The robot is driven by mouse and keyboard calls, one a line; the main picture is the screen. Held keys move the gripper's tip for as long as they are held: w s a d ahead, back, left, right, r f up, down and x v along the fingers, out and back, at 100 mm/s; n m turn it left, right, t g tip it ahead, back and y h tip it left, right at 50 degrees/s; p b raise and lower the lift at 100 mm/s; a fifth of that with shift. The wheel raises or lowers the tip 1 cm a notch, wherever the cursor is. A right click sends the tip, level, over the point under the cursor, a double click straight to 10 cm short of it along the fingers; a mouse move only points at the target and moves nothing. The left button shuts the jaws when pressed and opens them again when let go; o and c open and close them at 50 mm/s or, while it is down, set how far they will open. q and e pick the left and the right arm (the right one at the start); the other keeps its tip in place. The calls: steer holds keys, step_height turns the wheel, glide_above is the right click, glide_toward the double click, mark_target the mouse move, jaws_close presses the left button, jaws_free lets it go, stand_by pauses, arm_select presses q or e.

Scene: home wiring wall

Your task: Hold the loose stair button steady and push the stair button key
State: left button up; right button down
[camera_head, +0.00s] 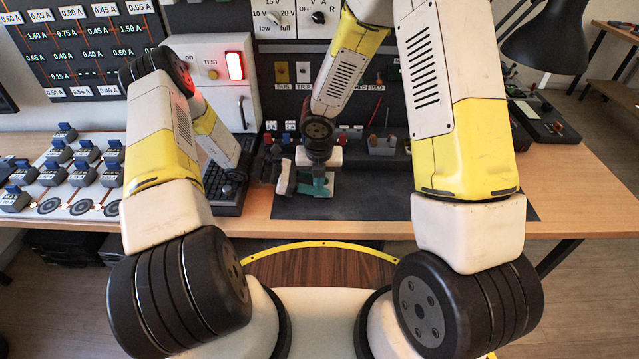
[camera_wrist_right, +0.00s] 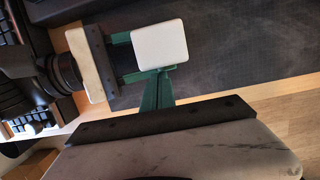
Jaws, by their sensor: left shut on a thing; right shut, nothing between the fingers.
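The loose stair button shows as a small white block (camera_wrist_right: 160,44) in the right wrist view, seen from its plain side. My left gripper (camera_wrist_right: 130,57) comes in from the left with green fingers and is shut on it, holding it above the dark mat. My right gripper (camera_wrist_right: 157,78) has its green fingers closed together, empty, with the tips at the block's lower edge. Whether they touch the key cannot be told; the key is hidden. In the head view both grippers meet over the mat, the left (camera_head: 308,187) and the right (camera_head: 326,178), largely covering the button.
The dark mat (camera_head: 375,195) lies on the wooden table (camera_head: 570,190). A black keyboard (camera_head: 232,200) is left of the grippers. Behind stands a panel with labelled parts and a white test box (camera_head: 212,52) with a lit red lamp (camera_head: 235,66). The mat's right side is clear.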

arm_select(q)
steer(key=shift+o, duration=1.3)
steer(key=shift+s+d, duration=0.15)
steer(key=shift+s, duration=0.3)
arm_select(e)
steer(key=shift+w+d+r, duration=0.1)
steer(key=shift+w+r, duration=0.05)
steer(key=shift+w, duration=0.3)
steer(key=shift+s, duration=0.1)
arm_select(q)
steer(key=shift+c, duration=0.7)
steer(key=shift+w, duration=0.1)
steer(key=shift+c, duration=0.6)
arm_select(e)
steer(key=s, duration=0.4)
steer(key=shift+s, duration=0.2)
arm_select(q)
steer(key=shift+w, duration=0.1)
arm_select(e)
steer(key=v, duration=0.9)
steer(key=shift+r, duration=0.4)
arm_select(q)
steer(key=o, duration=1.1)
steer(key=shift+c, duration=0.2)
